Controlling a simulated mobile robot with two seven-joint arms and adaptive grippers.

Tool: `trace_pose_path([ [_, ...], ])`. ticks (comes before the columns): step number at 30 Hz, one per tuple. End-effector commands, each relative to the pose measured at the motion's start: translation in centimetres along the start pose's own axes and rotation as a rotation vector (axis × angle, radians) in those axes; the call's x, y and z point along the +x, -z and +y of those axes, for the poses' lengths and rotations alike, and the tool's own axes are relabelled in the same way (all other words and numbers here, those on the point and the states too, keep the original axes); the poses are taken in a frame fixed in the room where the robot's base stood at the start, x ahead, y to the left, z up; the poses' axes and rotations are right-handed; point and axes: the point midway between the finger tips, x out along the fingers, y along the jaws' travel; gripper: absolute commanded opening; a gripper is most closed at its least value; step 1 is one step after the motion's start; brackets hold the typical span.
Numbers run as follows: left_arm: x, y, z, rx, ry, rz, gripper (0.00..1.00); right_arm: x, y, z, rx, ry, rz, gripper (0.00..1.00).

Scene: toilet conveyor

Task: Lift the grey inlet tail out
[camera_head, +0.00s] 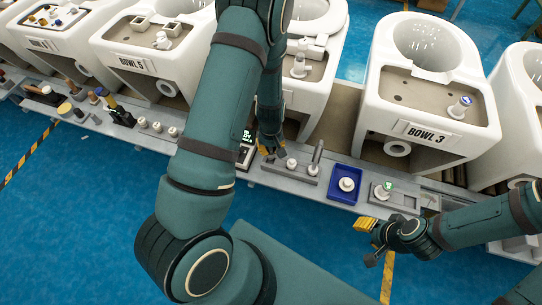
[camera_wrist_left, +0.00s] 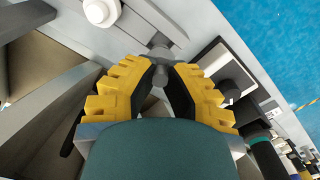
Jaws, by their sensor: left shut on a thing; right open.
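My left gripper (camera_head: 270,150) reaches down to the long work rail, at the left end of a grey holder (camera_head: 297,172). In the left wrist view its yellow-padded fingers (camera_wrist_left: 165,75) are shut on a small grey part with a round stem, which I take to be the grey inlet tail (camera_wrist_left: 160,52). The tail's lower end is hidden, so I cannot tell whether it is clear of its seat. In the head view the gripper hides it. My right gripper (camera_head: 368,240) is open and empty, in front of the rail at the right.
The holder also carries a white round part (camera_head: 291,163) and an upright grey cylinder (camera_head: 318,152). A blue tray (camera_head: 334,190) with a white part sits to the right. A dark box (camera_head: 245,157) is close on the left. White toilet bowls, including BOWL 3 (camera_head: 425,100), stand behind the rail.

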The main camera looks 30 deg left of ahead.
Motion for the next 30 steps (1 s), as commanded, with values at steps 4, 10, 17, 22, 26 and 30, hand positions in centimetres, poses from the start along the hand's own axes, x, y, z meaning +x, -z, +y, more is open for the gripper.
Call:
trace_pose_path([
  [4,-1.0,0.0,0.0,0.0,0.0,0.0,0.0,-0.8,0.1,-0.3,0.0,0.0,0.0,0.45],
  [10,-2.1,0.0,0.0,0.0,0.0,0.0,0.0,-1.6,0.2,-0.6,0.0,0.0,0.0,0.45],
  [17,-3.1,0.0,0.0,0.0,0.0,0.0,0.0,-2.3,0.2,-0.9,0.0,0.0,0.0,0.45],
  [22,-3.0,0.0,0.0,0.0,0.0,0.0,0.0,-2.3,0.2,-0.8,0.0,0.0,0.0,0.45],
  [26,-3.1,0.0,0.1,0.003,-0.001,0.0,0.0,-2.2,0.2,-0.8,0.0,0.0,0.0,0.45],
  [30,-4.4,-0.5,1.1,0.07,-0.009,-0.002,0.0,-2.3,0.0,-0.8,0.002,0.0,-0.005,0.45],
])
